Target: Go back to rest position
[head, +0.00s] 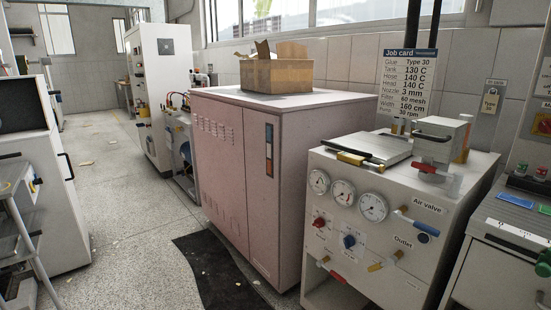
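My gripper and arm are not in view in the head view. The task names no object. A white machine (385,240) with three round gauges, red and blue knobs and a label reading "Air valve" stands at the right front. A pink cabinet (224,165) stands left of it, with an open cardboard box (277,75) on top. A job card (408,85) with glue, tank and hose values hangs above the white machine.
A dark mat (215,275) lies on the floor before the pink cabinet. Small scraps lie on the speckled floor (130,215). A tall white cabinet (160,85) stands farther back. Grey shelving (20,225) is at the left edge. An open aisle runs between them.

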